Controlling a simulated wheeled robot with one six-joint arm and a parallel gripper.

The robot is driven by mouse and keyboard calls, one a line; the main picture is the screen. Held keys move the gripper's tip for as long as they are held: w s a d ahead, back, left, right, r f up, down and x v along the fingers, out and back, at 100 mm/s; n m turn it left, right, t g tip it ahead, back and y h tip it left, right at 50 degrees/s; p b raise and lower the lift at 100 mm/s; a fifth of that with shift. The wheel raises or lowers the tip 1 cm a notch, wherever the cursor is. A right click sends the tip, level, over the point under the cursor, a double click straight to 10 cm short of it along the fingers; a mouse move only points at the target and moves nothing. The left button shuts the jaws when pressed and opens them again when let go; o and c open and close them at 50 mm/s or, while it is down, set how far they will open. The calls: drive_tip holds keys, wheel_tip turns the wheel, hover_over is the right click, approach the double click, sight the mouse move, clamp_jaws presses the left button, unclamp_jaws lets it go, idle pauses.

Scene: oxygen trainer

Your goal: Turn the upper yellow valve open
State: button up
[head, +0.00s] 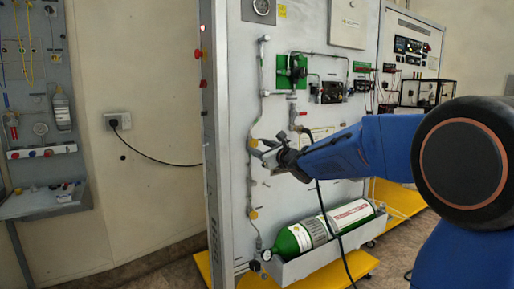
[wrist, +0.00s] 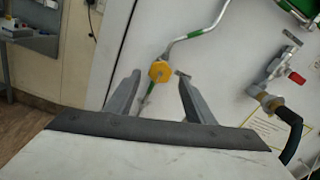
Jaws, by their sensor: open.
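The upper yellow valve (head: 253,142) sits on a thin pipe on the upright grey panel in the head view. In the wrist view the yellow valve (wrist: 160,71) appears between the two fingertips, slightly beyond them. My gripper (head: 263,152) is in front of the panel, just right of and below the valve in the head view. In the wrist view my gripper (wrist: 158,82) is open, with one finger on each side of the valve and nothing held. I cannot tell whether a finger touches the valve. A lower yellow valve (head: 252,213) is further down the same pipe.
A green oxygen cylinder (head: 318,230) lies in a grey tray at the panel's foot. A red-handled valve (wrist: 296,77) with a black hose (wrist: 296,130) is to the right in the wrist view. Green fittings (head: 291,70) are higher on the panel.

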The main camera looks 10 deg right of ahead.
drive_tip(key=v, duration=1.4)
drive_tip(key=shift+s, duration=0.25)
drive_tip(key=s+d+f+m+g+h, duration=0.25)
drive_tip(key=s+m, duration=0.25)
drive_tip(key=m, duration=0.3)
drive_tip(key=s+d+f+m+g+h, duration=0.1)
drive_tip(key=s+d+f+m+h, duration=0.15)
drive_tip(key=s+f+m, duration=0.4)
drive_tip(key=s+d+f+m+g+h, duration=0.1)
drive_tip(key=s+d+m+h, duration=0.15)
drive_tip(key=m, duration=0.75)
drive_tip(key=s+a+f+m+g, duration=0.2)
drive_tip(key=s+f+m, duration=0.3)
drive_tip(key=s, duration=0.3)
drive_tip(key=s+a+f+m+g+y, duration=0.1)
drive_tip(key=s+a+f+m+g, duration=0.1)
drive_tip(key=s+f+m, duration=0.3)
drive_tip(key=s+a+f+m+g+y, duration=0.1)
drive_tip(key=s+f+m+g, duration=0.3)
drive_tip(key=s+m, duration=0.4)
drive_tip(key=s+a+f, duration=0.1)
drive_tip(key=s, duration=0.2)
drive_tip(key=shift+f, duration=0.3)
drive_tip(key=shift+s, duration=0.1)
